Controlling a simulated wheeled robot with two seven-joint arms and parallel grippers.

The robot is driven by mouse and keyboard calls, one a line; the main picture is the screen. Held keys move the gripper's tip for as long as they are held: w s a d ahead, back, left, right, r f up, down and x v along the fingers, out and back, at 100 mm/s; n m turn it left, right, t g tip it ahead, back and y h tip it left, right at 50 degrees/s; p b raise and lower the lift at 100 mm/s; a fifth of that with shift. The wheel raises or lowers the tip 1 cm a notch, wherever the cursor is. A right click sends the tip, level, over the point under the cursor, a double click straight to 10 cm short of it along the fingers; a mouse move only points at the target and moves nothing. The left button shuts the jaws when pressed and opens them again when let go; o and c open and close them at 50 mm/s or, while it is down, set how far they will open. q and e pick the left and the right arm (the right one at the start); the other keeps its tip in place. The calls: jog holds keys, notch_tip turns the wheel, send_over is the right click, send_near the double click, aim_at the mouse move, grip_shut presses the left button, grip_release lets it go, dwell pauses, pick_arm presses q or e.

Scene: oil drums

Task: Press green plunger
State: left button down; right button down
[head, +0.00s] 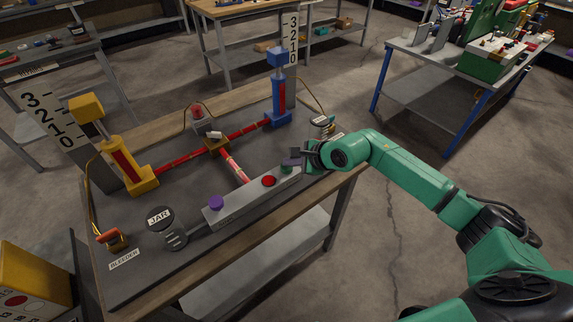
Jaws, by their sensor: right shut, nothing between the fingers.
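A long grey block (240,200) lies near the front edge of the workbench, with coloured round plungers along its top. The green plunger (287,169) is toward its right end. A red plunger (269,181) is to its left, and a purple plunger (216,203) is near the left end. My right gripper (296,153) is shut and empty, just above and beyond the green plunger. A dark round disc (290,161) shows between them. I cannot tell whether the fingers touch anything. My left gripper is not in view.
A yellow cylinder (128,165) and a blue cylinder (279,95) stand on the bench, joined by red pipes. A bleeder (112,238) is at the front left. Another table (430,68) is at the back right.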

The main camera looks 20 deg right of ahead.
jog(key=shift+s+d+f, duration=0.1)
jog(key=shift+s+f, duration=0.1)
jog(key=shift+f, duration=0.25)
jog(key=shift+s+d+f, duration=0.1)
jog(key=shift+s+f, duration=0.05)
jog(key=shift+f, duration=0.25)
jog(key=r+p, duration=0.1)
jog(key=r, duration=0.2)
jog(key=w+r+p, duration=0.1)
jog(key=r+p, duration=0.1)
jog(key=shift+r, duration=0.4)
jog(key=shift+d+r, duration=0.1)
jog(key=shift+r, duration=0.1)
dwell(1.1)
